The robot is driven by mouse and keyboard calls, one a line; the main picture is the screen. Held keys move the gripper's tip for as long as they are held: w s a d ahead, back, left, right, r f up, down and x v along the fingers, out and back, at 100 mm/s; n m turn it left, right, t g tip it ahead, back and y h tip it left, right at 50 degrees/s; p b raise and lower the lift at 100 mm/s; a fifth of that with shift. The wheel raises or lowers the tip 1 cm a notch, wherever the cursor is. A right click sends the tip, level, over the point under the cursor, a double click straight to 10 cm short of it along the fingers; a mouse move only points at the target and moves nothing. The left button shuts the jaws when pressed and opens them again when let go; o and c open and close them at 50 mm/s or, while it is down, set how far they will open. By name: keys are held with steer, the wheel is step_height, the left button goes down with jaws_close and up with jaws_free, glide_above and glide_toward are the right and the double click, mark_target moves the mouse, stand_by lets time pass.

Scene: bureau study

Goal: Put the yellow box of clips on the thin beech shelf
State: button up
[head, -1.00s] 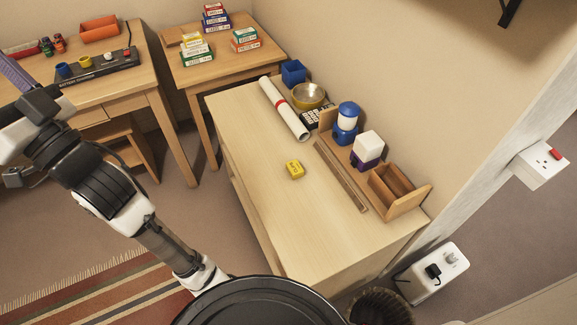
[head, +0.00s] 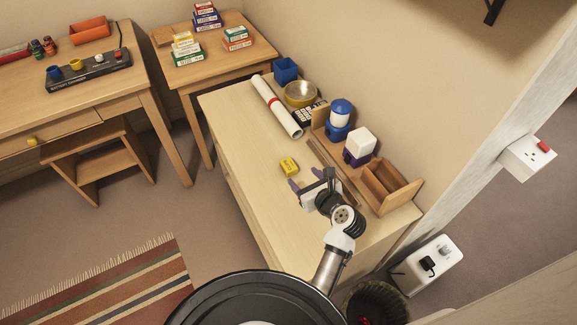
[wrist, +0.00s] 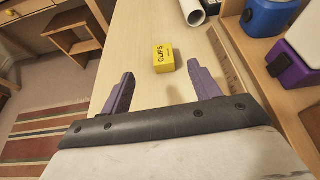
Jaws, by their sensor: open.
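The yellow box of clips (head: 289,167) lies on the pale wooden cabinet top (head: 240,125), clear of other objects. In the wrist view the box (wrist: 163,59) shows its CLIPS label and is just beyond the fingertips, between their lines. My gripper (head: 311,181) is open and empty, above the cabinet and on the near right side of the box. Its two purple fingers (wrist: 160,78) are spread apart in the wrist view. A dark bracket (head: 492,12) under a brown board shows at the top right; I cannot tell whether this is the thin beech shelf.
A rolled paper (head: 277,106) lies behind the clips. The cabinet's left part is bare.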

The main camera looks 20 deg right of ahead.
mark_target(288, 163)
steer(key=shift+s+d+f+m, duration=0.2)
steer(key=shift+f+m, duration=0.1)
steer(key=shift+f, duration=0.1)
steer(key=x, duration=0.8)
steer(key=shift+p, duration=0.3)
steer(key=shift+f+p+x, duration=0.15)
steer(key=shift+p+x, duration=0.05)
steer(key=shift+x, duration=1.2)
steer(key=shift+f+p+x, duration=0.15)
steer(key=shift+p+x, duration=0.05)
steer(key=shift+x, duration=1.15)
steer(key=shift+s, duration=0.1)
steer(key=c, duration=1.2)
steer(key=shift+o, duration=0.2)
steer(key=shift+r, duration=0.1)
